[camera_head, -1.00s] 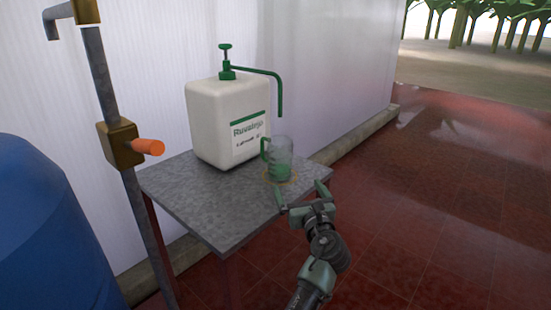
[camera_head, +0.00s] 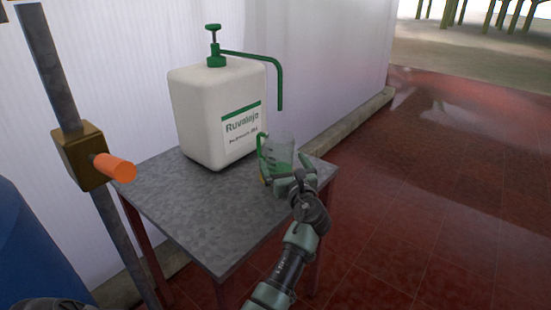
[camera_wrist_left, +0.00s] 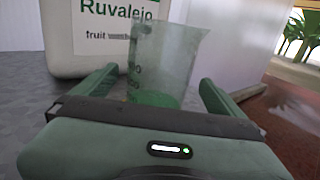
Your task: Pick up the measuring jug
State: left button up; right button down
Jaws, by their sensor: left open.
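The measuring jug (camera_head: 279,147) is clear, with a green handle on its left side and green at the bottom. It stands upright on the grey table (camera_head: 225,225), near the right edge and beneath the spout. It also shows in the left wrist view (camera_wrist_left: 165,55), with dark markings on its side. My left gripper (camera_head: 287,174) is open at the near side of the jug, its fingers low. In the left wrist view its fingers (camera_wrist_left: 158,85) reach forward on either side of the jug's lower part, with gaps visible. The head view partly hides the jug's base. My right gripper is not seen.
A white canister (camera_head: 205,115) with a green pump and curved spout (camera_head: 281,90) stands behind and left of the jug. A pipe with an orange-handled valve (camera_head: 115,168) rises at the left, near a blue barrel (camera_head: 30,250). Red tiled floor (camera_head: 430,200) lies open at right.

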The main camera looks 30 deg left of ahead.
pick_arm(q)
jog(key=shift+f+b+x, duration=0.15)
jog(key=shift+x, duration=0.8)
jog(key=shift+f+b+x, duration=0.1)
jog(key=shift+b+x, duration=0.05)
jog(key=shift+x, duration=0.8)
jog(key=c, duration=1.5)
jog(key=shift+c, duration=0.2)
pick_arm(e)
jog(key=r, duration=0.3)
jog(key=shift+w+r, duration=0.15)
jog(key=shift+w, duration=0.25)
pick_arm(q)
jog(key=shift+r, duration=0.1)
